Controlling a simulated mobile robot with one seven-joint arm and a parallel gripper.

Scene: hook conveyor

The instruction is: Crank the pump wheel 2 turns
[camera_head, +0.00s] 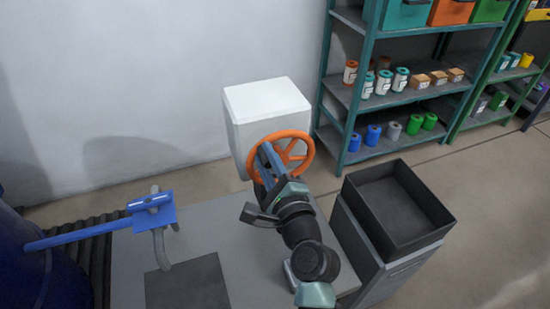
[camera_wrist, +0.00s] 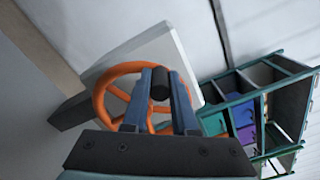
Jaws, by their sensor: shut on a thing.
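The orange pump wheel (camera_head: 306,152) stands upright on the front of a white box (camera_head: 265,100) at the back of the grey table. The wheel also shows in the wrist view (camera_wrist: 104,100), with its spokes behind my fingers. My gripper (camera_head: 266,160) reaches to the left part of the wheel in the head view. In the wrist view my gripper (camera_wrist: 161,88) has its two blue fingers shut on a dark round crank handle (camera_wrist: 160,83). The handle is mostly hidden by my arm in the head view.
A black open tray (camera_head: 385,205) sits on a grey cabinet to the right. A blue arm with a grey hook (camera_head: 158,235) hangs over the table's left side, above a dark mat (camera_head: 187,285). Shelves (camera_head: 345,95) with cans and boxes stand behind, at right.

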